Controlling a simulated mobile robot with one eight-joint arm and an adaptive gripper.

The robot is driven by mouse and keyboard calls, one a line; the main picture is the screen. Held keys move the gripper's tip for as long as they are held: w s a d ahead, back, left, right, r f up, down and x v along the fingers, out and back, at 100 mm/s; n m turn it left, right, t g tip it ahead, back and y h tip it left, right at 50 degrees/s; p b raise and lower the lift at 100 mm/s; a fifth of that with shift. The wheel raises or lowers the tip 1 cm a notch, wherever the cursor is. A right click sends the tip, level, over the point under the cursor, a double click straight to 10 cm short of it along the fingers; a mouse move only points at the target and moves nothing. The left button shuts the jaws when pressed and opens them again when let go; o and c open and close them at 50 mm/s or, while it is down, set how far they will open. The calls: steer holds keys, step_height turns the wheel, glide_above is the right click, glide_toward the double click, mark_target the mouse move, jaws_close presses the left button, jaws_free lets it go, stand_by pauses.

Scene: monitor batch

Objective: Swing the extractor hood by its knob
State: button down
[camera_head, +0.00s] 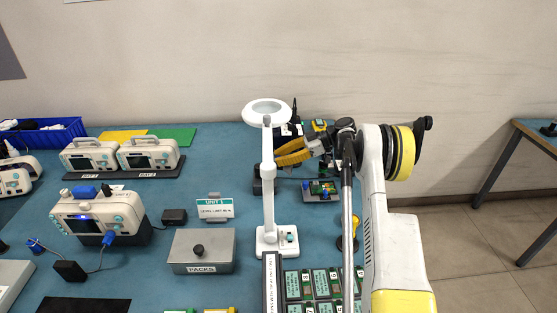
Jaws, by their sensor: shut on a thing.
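A thin silver pole (347,215) rises in front of my white arm (375,210) to a black joint (345,126), apparently the extractor's. Left of that joint is a crowded cluster of dark, grey and yellow parts, above the back of the bench. My gripper (312,146) is in this cluster, small and partly covered. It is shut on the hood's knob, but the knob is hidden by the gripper. I cannot clearly separate the hood's outline from the dark parts there.
A white magnifier lamp (268,185) stands just left of the cluster. Green circuit boards (320,285) lie in front, and a small board (321,188) lies beneath. A grey PACKS box (202,250) and white instruments (149,153) stand to the left. The wall is behind.

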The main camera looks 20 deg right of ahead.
steer(key=shift+a, duration=0.1)
steer(key=c, duration=1.6)
jaws_free()
steer(key=shift+o, duration=0.2)
steer(key=v, duration=1.2)
steer(key=shift+f, duration=0.1)
